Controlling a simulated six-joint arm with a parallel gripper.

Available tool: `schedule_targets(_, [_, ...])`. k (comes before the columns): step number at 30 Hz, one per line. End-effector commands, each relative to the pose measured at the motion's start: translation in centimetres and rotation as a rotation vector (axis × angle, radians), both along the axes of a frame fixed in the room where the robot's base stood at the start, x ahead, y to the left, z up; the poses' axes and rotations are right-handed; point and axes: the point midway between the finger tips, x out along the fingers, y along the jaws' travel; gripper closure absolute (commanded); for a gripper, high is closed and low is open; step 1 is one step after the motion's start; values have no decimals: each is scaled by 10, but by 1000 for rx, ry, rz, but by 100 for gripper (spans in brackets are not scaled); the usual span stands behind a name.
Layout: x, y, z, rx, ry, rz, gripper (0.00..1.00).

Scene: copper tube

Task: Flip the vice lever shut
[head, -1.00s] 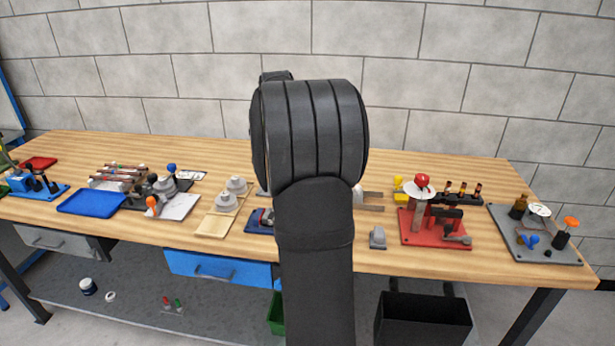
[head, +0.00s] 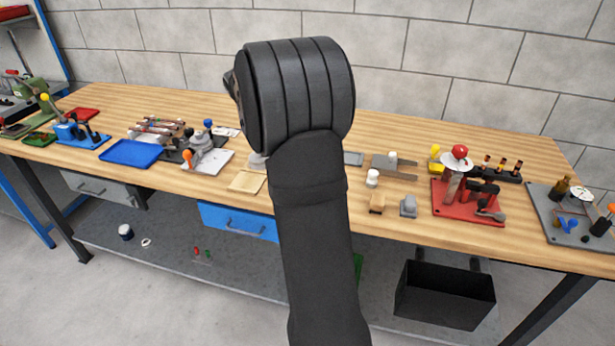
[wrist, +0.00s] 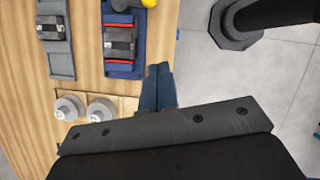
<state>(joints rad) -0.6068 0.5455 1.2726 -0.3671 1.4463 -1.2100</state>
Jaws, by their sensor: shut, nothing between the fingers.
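No part is clearly recognisable as the vice lever. In the wrist view, a dark blue base (wrist: 108,68) carries a black and red clamp-like block (wrist: 120,45), with a yellow ball (wrist: 149,2) at the top frame edge; this may be the vice. My gripper (wrist: 158,70) is shut and empty. Its dark blue fingers appear just below and right of that base, around the table's edge; their height is unclear. In the head view my own arm hides the gripper and this base. A blue fixture with black levers (head: 75,131) stands at the left of the bench.
In the wrist view, two grey knobs (wrist: 102,108) on a wooden board and a grey base (wrist: 62,64) lie left of my fingers. In the head view, a blue tray (head: 130,152), a white plate with ball-tipped levers (head: 208,158) and a red fixture (head: 468,203) stand on the bench (head: 385,225).

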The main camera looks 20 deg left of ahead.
Motion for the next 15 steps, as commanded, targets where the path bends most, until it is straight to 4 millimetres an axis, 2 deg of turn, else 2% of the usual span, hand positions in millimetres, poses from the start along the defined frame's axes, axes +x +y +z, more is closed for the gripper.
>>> schedule_targets(5, [2,-8,-18,-2,3,-1,100])
schedule_targets(15, [10,-33,-85,-1,4,-3,100])
